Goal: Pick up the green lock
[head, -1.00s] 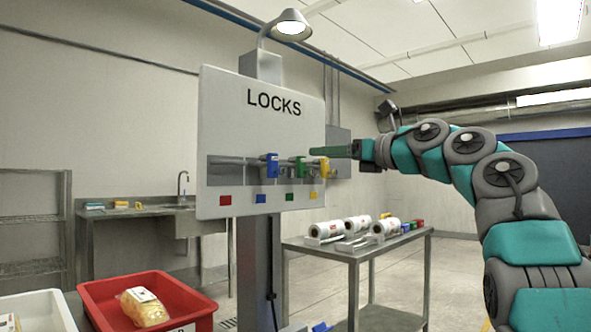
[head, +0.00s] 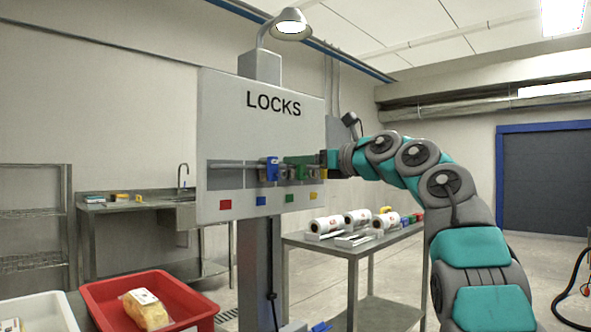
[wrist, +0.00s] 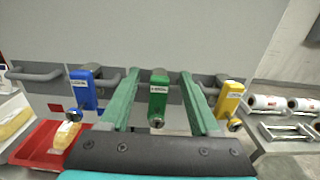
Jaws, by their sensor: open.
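The green lock (wrist: 158,97) hangs from a grey rail on the LOCKS board, between the blue lock (wrist: 84,88) and the yellow lock (wrist: 229,99). My gripper (wrist: 158,83) is open, its two green fingers reaching forward on either side of the green lock, with a gap visible on both sides in the wrist view. In the head view my gripper (head: 303,160) is at the rail from the right, and its fingers partly hide the green lock (head: 299,172). The blue lock (head: 271,168) is just left of it there.
The LOCKS board (head: 235,130) has coloured squares below the rail. A red tray (head: 180,285) with a yellow package is at lower left. A steel table (head: 350,247) with white rolls and small coloured objects stands behind at right.

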